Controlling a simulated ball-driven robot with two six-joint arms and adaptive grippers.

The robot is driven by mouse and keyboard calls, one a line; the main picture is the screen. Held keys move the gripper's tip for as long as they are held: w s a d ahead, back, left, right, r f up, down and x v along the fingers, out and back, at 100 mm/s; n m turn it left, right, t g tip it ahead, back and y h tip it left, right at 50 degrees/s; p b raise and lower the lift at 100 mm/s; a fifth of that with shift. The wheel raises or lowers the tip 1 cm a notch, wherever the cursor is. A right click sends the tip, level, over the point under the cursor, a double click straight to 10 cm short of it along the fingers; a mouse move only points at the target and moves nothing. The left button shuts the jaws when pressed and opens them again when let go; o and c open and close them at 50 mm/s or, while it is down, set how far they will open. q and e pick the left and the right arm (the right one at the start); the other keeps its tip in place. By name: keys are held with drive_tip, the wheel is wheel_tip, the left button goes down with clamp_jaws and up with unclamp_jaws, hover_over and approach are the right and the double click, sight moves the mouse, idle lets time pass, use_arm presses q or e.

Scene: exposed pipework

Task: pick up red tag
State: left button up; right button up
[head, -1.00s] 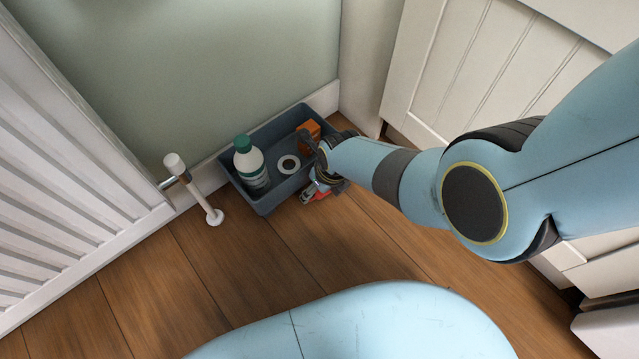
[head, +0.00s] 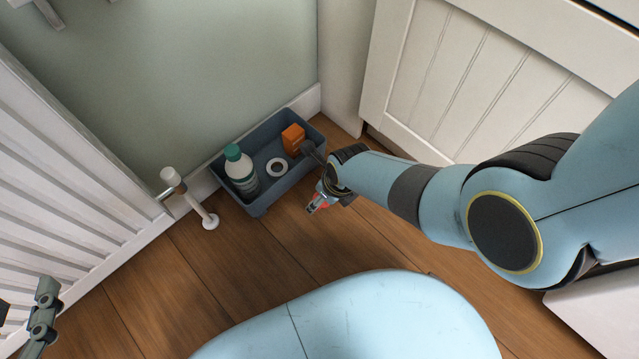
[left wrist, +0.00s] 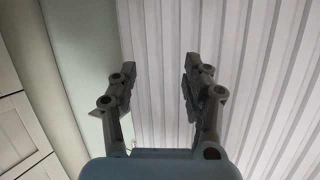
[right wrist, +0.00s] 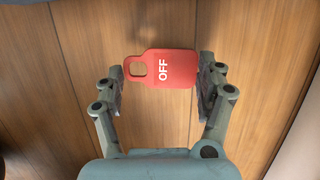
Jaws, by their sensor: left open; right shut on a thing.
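The red tag (right wrist: 172,72) is marked "OFF" and has a slot at one end. My right gripper (right wrist: 160,80) is shut on it, with one finger at each end of the tag. In the head view, a bit of the red tag (head: 321,201) shows at the right gripper, beside the tray's right front side and over the wood floor. My left gripper (left wrist: 160,70) is open and empty, facing the white ribbed radiator. It also shows at the lower left edge of the head view (head: 45,305).
A dark grey tray (head: 259,208) by the wall holds a white bottle with a green cap (head: 241,172), an orange box (head: 293,138) and a white roll (head: 277,168). A white pipe with a valve (head: 190,196) stands left of it, next to the radiator (head: 70,190). The front floor is clear.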

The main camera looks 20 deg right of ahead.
drive_tip(key=shift+s+d+r+p, duration=0.25)
drive_tip(key=shift+s+r+p, duration=0.3)
drive_tip(key=shift+s, duration=0.05)
drive_tip(key=shift+s+d+r+p, duration=0.25)
drive_tip(key=shift+s+r+p, duration=0.25)
drive_tip(key=shift+s+p, duration=0.05)
use_arm(q)
drive_tip(key=shift+s+a+f+n+g+y+p, duration=0.15)
drive_tip(key=shift+s+g+p, duration=0.35)
drive_tip(key=shift+g, duration=0.85)
drive_tip(key=shift+s+a+f+n+g+y+p, duration=0.15)
drive_tip(key=shift+s+g+p, duration=0.35)
drive_tip(key=shift+g, duration=0.9)
drive_tip(key=shift+s+a+f+g+y+p, duration=0.1)
drive_tip(key=shift+s+a+g+p, duration=0.3)
drive_tip(key=shift+g, duration=0.95)
use_arm(e)
drive_tip(key=shift+s+d+r, duration=0.25)
drive_tip(key=shift+s+r, duration=0.05)
drive_tip(key=shift+s, duration=0.5)
drive_tip(key=shift+s+d+r, duration=0.3)
drive_tip(key=shift+s, duration=0.5)
drive_tip(key=shift+s+d+r, duration=0.25)
drive_tip(key=shift+s+r, duration=0.05)
drive_tip(key=shift+s, duration=0.5)
use_arm(q)
drive_tip(key=shift+s+d, duration=0.15)
drive_tip(key=shift+s, duration=0.05)
